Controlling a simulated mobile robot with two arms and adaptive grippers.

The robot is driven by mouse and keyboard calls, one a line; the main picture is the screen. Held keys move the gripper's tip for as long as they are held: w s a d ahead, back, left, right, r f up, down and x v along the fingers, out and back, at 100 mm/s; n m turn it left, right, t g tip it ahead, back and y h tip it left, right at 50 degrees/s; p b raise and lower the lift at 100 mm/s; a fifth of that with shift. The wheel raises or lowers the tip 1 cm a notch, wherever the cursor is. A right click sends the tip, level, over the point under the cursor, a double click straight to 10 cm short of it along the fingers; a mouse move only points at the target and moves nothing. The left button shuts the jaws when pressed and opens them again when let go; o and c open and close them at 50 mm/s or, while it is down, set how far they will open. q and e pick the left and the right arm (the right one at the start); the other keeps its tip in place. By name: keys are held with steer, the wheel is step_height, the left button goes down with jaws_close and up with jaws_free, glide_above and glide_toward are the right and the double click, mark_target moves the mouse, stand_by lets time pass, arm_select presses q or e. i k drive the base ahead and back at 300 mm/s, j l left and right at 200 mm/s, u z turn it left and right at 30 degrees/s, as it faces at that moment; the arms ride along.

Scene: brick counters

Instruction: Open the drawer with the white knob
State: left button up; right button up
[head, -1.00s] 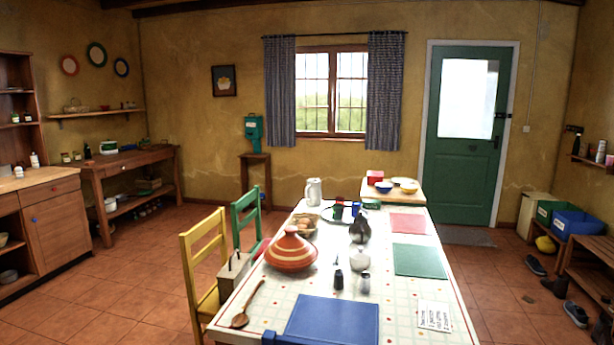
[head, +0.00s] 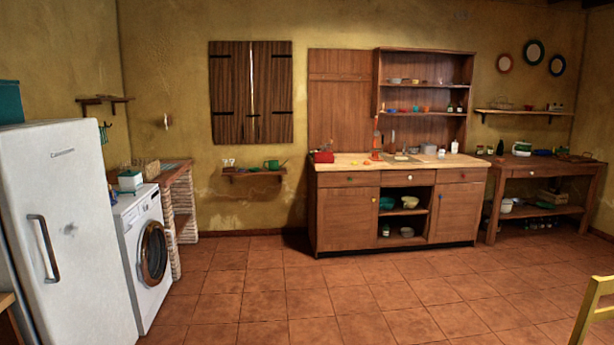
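A wooden cabinet (head: 345,219) with a light worktop stands against the back wall, right of centre in the head view. Under its worktop is a row of 3 drawers, all looking shut. Open shelves with bowls lie under the middle drawer, between two doors. Neither of my grippers is in view.
Free tiled floor (head: 310,295) lies in front of the cabinet. A white fridge (head: 85,190) and a washing machine (head: 138,285) stand at the left. A wooden side table (head: 545,172) stands right of the cabinet. A yellow chair (head: 598,300) shows at the lower right edge.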

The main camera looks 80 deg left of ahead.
mark_target(398, 177)
steer(key=u, duration=2)
steer(key=i+u, duration=0.1)
steer(key=i, duration=4.8)
